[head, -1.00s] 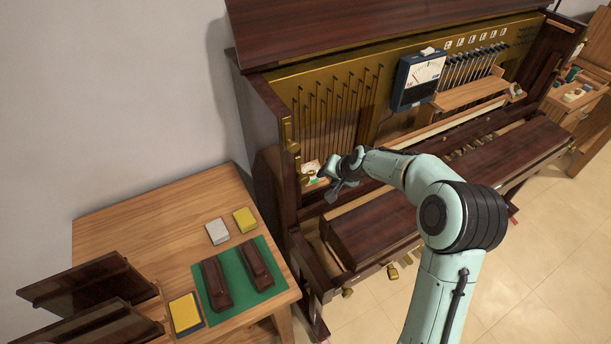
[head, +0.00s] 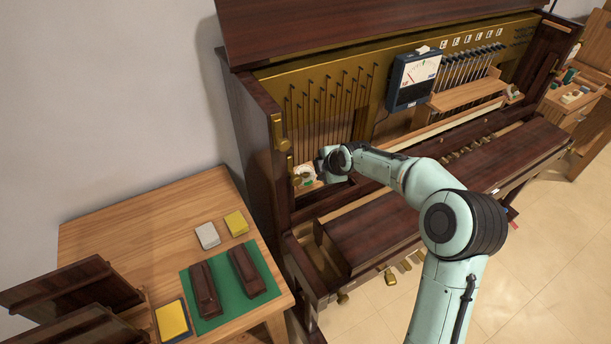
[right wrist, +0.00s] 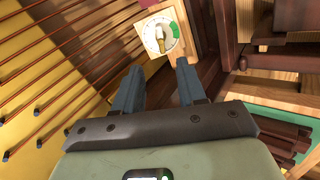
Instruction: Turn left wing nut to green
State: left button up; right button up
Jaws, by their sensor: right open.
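A small white dial (right wrist: 148,28) with a green patch on its rim is ahead of my right gripper in the right wrist view. A brass wing nut (right wrist: 161,42) sits at its middle, its narrow shape running roughly up and down the picture, apart from the green patch. In the head view the dial (head: 304,174) is inside the left end of the piano, partly hidden. My right gripper (right wrist: 157,72) is open and empty, with the wing nut just beyond its fingertips. It also shows in the head view (head: 325,165), beside the dial. My left gripper is not in view.
The piano's dark side post (head: 262,150) stands left of the dial, and thin strings (head: 325,105) rise behind it. A meter box (head: 415,78) hangs to the right. A wooden table (head: 130,230) with a green mat (head: 262,295) is at the left.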

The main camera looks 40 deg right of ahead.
aim_at(308, 174)
jog(key=shift+x, duration=2.65)
jog(key=shift+f, duration=0.15)
jog(key=shift+x, duration=3.35)
jog(key=shift+a, duration=0.1)
jog(key=shift+s+r, duration=0.35)
jog(key=shift+r, duration=0.2)
